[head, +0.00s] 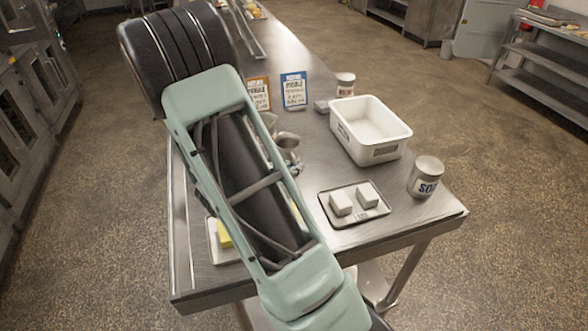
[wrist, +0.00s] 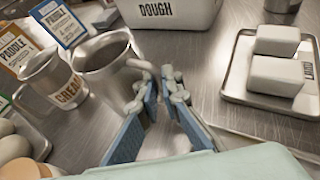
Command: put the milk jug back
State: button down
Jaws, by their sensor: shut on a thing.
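A plain metal jug (wrist: 106,62) stands out in the wrist view, its open mouth towards me; no label shows on it, so I cannot read whether it is the milk jug. My gripper (wrist: 164,78) has its blue-padded fingers shut on this jug's handle (wrist: 138,65). The same jug shows in the head view (head: 288,141), partly behind my arm. I cannot tell whether its base touches the table. A second metal jug, marked CREAM (wrist: 55,82), is just left of it; its rim is partly visible in the head view (head: 270,119).
A white DOUGH tub (head: 371,132) stands behind right. A tray with two white blocks (head: 342,222) and a soda jar (head: 425,177) are at right. An orange card (head: 258,92) and a blue card (head: 294,90) stand behind. Metal between jug and tray is clear.

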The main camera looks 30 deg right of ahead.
jog(key=shift+f, duration=0.5)
jog(key=shift+f, duration=0.2)
jog(key=c, duration=2.1)
grip_release()
jog(key=shift+r, duration=0.1)
jog(key=shift+r, duration=0.15)
jog(key=v, duration=1.2)
jog(key=shift+b, duration=0.35)
